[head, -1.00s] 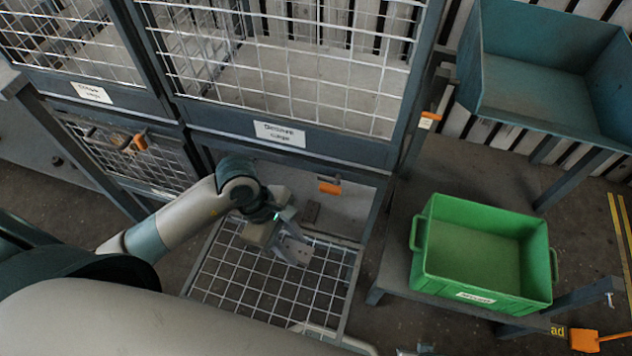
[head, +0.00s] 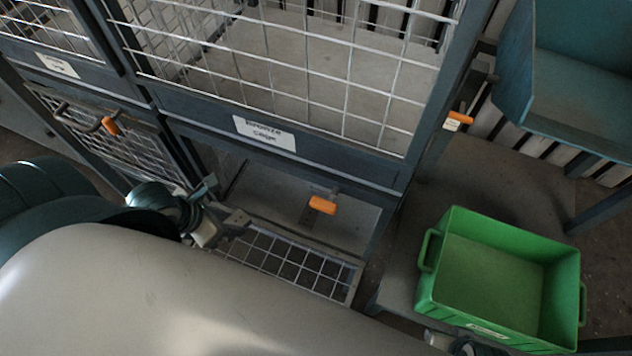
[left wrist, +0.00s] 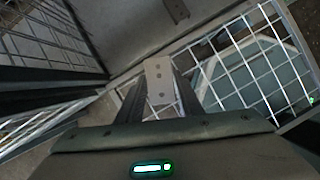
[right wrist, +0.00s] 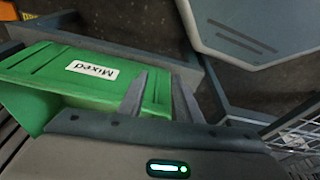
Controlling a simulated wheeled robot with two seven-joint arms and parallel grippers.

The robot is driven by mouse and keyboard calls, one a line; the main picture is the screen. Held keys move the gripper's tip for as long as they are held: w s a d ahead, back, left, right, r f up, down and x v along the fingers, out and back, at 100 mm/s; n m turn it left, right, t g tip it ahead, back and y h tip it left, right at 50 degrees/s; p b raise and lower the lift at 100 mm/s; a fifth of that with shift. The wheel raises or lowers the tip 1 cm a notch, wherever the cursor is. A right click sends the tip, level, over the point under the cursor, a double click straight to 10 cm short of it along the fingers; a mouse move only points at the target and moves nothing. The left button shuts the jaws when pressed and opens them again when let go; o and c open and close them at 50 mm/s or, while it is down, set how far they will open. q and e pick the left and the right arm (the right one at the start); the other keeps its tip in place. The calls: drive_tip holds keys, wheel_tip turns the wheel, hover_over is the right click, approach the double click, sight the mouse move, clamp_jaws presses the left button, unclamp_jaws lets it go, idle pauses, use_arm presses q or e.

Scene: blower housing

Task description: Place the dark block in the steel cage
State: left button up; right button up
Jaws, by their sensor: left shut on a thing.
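My left gripper (head: 222,232) is shut on a grey block with small holes. This held block (left wrist: 158,85) shows pale between the fingers in the left wrist view. It is just outside the open lower compartment of the middle cage, by the lowered mesh flap (head: 285,262). That cage's label (head: 264,133) appears to read "Bronze cage". A left cage has a label (head: 58,65) too small to read. A dark piece (left wrist: 176,10) lies on the compartment floor. My right gripper (right wrist: 160,98) is open and empty above a green bin.
The green bin (head: 440,295), labelled "Mixed" in the right wrist view, stands on a low bench at the right. A blue-grey bin (head: 515,75) is behind it. The left cage's lower mesh door (head: 110,140) looks shut.

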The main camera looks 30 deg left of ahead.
sight(307, 192)
use_arm(q)
drive_tip(key=shift+f, duration=0.1)
use_arm(e)
drive_tip(key=shift+a, duration=0.1)
